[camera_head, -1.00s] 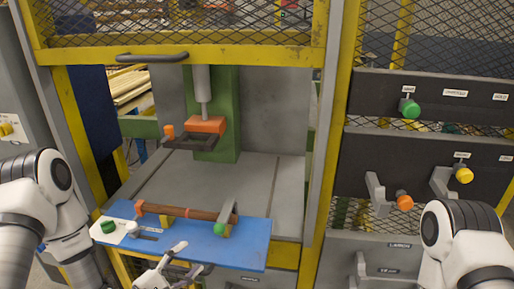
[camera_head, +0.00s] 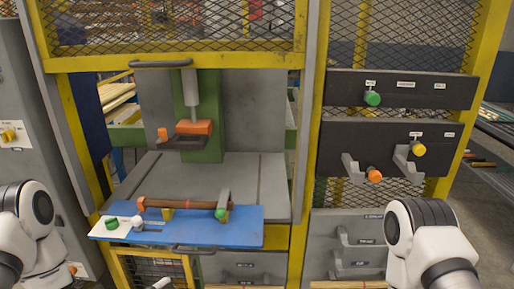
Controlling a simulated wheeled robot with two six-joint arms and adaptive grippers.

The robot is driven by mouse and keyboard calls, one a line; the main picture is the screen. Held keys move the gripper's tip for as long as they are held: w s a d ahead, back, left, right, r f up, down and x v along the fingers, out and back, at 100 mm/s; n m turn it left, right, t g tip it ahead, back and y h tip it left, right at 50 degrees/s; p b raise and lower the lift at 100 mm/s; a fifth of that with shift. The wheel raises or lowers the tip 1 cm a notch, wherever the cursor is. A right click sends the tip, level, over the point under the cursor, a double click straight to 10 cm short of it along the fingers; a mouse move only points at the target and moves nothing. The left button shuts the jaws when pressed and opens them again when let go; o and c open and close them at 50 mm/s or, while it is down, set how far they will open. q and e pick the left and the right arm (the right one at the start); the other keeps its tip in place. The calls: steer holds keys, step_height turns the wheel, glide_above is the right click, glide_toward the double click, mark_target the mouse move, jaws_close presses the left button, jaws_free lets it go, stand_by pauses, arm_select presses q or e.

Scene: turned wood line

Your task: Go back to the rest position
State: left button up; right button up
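My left arm (camera_head: 35,235) comes in at the lower left. A small pale piece at the bottom edge, below the blue board, looks like part of a gripper, but its fingers are cut off. My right arm (camera_head: 425,235) shows at the lower right, with its gripper out of view. A brown turned wooden rod (camera_head: 188,204) lies across supports on the blue board (camera_head: 238,232). A grey arched bracket with a green knob (camera_head: 221,214) stands at its right end. No gripper shows touching the rod.
Behind the board is a grey bay with a green press column and an orange press head (camera_head: 194,127). Yellow posts and mesh frame it. Grey drawers (camera_head: 350,235) are below.

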arm_select(q)
steer(key=s+f+m+g+y, duration=0.4)
steer(key=s+f+m+g, duration=0.45)
steer(key=f, duration=0.65)
steer(key=s+a+f+m+g+y, duration=0.2)
steer(key=s+m+g, duration=0.1)
steer(key=s+m, duration=0.2)
steer(key=s+a+f+m+g+y, duration=0.2)
steer(key=s+m, duration=0.3)
steer(key=s, duration=0.4)
steer(key=shift+s+a+f+g+y, duration=0.3)
steer(key=shift+s+a+g, duration=0.1)
steer(key=shift+a+g, duration=0.05)
